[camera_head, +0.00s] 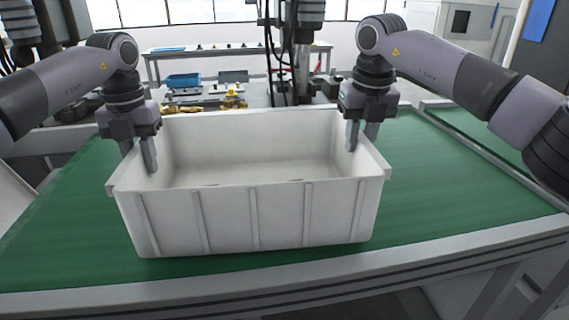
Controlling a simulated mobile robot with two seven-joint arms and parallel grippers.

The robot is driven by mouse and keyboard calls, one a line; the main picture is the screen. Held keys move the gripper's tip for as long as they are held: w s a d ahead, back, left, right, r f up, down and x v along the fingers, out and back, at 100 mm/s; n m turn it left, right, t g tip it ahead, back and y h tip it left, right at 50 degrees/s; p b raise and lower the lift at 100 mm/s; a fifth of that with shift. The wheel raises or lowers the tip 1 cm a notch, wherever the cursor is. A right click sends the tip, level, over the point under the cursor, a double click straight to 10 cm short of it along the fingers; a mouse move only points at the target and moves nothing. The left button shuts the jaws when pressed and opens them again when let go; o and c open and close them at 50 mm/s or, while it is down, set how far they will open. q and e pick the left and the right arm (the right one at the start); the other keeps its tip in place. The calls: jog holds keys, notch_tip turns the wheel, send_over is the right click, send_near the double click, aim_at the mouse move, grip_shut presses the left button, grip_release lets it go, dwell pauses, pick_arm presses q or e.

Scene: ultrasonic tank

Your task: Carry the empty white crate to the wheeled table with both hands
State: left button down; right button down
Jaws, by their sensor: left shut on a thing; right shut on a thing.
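The empty white crate (253,218) is upright over the green table top in the middle of the head view. Its inside is bare. My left gripper (143,160) is shut on the crate's left side wall, with a finger reaching down inside the rim. My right gripper (361,138) is shut on the right side wall near the back corner. I cannot tell whether the crate's bottom touches the green surface. No wheeled table can be made out for certain.
The green surface (450,190) has a grey metal front edge (440,258) and free room right of the crate. Behind stand a bench (240,48) along the windows, a blue bin (183,80) among tools, and a white cabinet (455,25) at back right.

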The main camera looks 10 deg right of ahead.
pick_arm(q)
jog(key=shift+f, duration=0.55)
pick_arm(e)
jog(key=shift+f, duration=0.55)
pick_arm(q)
jog(key=c, duration=0.9)
grip_release()
pick_arm(e)
jog(key=c, duration=0.9)
grip_release()
jog(key=shift+f, duration=0.1)
pick_arm(q)
jog(key=shift+r, duration=3.7)
pick_arm(e)
jog(key=r, duration=0.4)
jog(key=s+r, duration=0.1)
jog(key=r, duration=0.3)
jog(key=s+r, duration=0.1)
jog(key=r, duration=0.3)
pick_arm(q)
jog(key=shift+s, duration=0.1)
